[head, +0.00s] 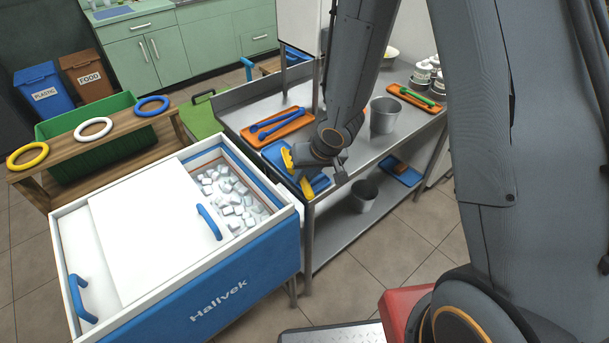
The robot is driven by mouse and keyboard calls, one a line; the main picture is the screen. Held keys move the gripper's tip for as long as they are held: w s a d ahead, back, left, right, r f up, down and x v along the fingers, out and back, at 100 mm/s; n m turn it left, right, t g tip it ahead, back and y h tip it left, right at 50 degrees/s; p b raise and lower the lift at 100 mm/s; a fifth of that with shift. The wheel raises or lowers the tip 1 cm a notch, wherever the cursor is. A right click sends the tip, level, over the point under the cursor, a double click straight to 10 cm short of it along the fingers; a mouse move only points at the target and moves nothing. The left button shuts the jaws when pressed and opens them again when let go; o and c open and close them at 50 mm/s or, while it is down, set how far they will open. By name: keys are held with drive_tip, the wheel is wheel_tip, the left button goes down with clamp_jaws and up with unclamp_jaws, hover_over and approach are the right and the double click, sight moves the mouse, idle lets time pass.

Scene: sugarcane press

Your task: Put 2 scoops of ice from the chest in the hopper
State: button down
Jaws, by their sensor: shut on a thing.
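The ice chest (245,283) is a blue and white box at the lower left. Its white lid (145,228) is slid partly aside, and white ice cubes (232,200) show in the open right part. My gripper (307,168) is at the near left end of the steel table, just right of the ice opening. It is shut on a yellow tool (306,186), which appears to be the scoop, over a blue tray (276,151). My wrist hides part of the jaws and tool, and I cannot see whether the tool touches the tray. I cannot make out a hopper.
On the steel table (352,150) stand an orange tray (254,133) with blue tongs, a metal bucket (383,115) and several white tubs (422,76). Another bucket (362,196) is on the lower shelf. A wooden shelf with rings (75,150) stands behind the chest.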

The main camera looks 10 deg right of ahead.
drive_tip(key=shift+s+f, duration=0.35)
drive_tip(key=shift+f, duration=0.1)
drive_tip(key=c, duration=1.9)
unclamp_jaws()
drive_tip(key=shift+d, duration=0.1)
drive_tip(key=shift+w+r, duration=0.1)
drive_tip(key=shift+r, duration=0.2)
drive_tip(key=s+d+r+m+h+p, duration=0.1)
drive_tip(key=s+d+r+h+p, duration=0.15)
drive_tip(key=d+r, duration=0.5)
drive_tip(key=s+d+r+h+p, duration=0.1)
drive_tip(key=s+d+r+p, duration=0.25)
drive_tip(key=r, duration=0.75)
drive_tip(key=s+d+r+g, duration=0.1)
drive_tip(key=s+d+r, duration=0.1)
drive_tip(key=s+r, duration=0.2)
drive_tip(key=s, duration=0.3)
drive_tip(key=shift+s+d+m+g, duration=0.15)
drive_tip(key=shift+s+m+g, duration=0.15)
drive_tip(key=shift+m, duration=0.1)
drive_tip(key=shift+f+y, duration=0.1)
drive_tip(key=shift+y, duration=0.15)
